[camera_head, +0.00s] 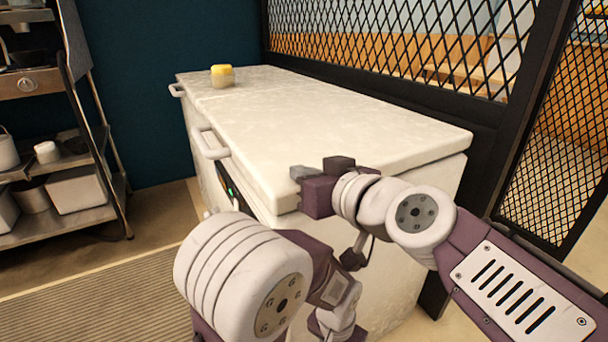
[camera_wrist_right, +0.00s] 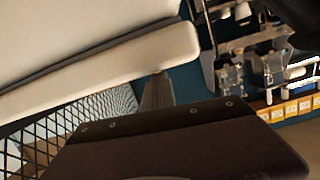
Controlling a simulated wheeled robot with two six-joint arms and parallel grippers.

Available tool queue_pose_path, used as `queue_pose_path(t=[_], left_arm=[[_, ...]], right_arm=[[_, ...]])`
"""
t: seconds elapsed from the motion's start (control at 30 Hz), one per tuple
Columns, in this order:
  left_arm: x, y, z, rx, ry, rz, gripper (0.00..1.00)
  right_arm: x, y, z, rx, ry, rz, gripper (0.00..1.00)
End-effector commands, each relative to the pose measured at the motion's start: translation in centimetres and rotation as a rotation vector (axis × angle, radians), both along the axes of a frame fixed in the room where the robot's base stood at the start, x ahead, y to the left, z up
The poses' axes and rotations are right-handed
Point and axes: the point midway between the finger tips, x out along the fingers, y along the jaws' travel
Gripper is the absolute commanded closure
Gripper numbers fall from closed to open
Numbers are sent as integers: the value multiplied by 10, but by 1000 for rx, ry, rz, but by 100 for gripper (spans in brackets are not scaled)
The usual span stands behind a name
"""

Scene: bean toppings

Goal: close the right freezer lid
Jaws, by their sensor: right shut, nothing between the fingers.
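The white chest freezer (camera_head: 400,210) stands along the mesh partition. Its right lid (camera_head: 330,125) is the nearer, larger part of the flat top; it lies level and looks down on the body or nearly so. A lid handle (camera_head: 208,146) is on its front edge. My right gripper (camera_head: 320,167) is shut and empty at the lid's near corner; I cannot tell whether it touches. In the right wrist view the lid edge (camera_wrist_right: 150,58) shows as a pale slab with a dark seam, close to the finger (camera_wrist_right: 157,92). My left arm is folded at the bottom; its gripper does not show.
The black mesh partition (camera_head: 400,50) runs close behind the freezer. A metal shelf (camera_head: 70,155) with pots stands at left. The floor between shelf and freezer is clear.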

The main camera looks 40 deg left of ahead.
Motion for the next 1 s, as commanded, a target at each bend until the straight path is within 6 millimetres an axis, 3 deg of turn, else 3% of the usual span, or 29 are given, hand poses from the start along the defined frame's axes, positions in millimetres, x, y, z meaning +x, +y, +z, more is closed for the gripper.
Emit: queue_pose_path(t=[0.03,0.23,0.67,0.87,1.0], left_arm=[[0,0,-8,0,0,0,64],[0,0,-14,0,0,0,64],[0,0,-14,0,0,0,64],[0,0,5,0,0,0,64],[0,0,29,0,0,0,64]], right_arm=[[0,0,-9,-3,1,0,100],[0,0,-19,-12,8,4,100],[0,1,-22,-16,9,5,100],[3,1,3,-8,3,0,100],[8,1,38,9,-9,-10,100]])
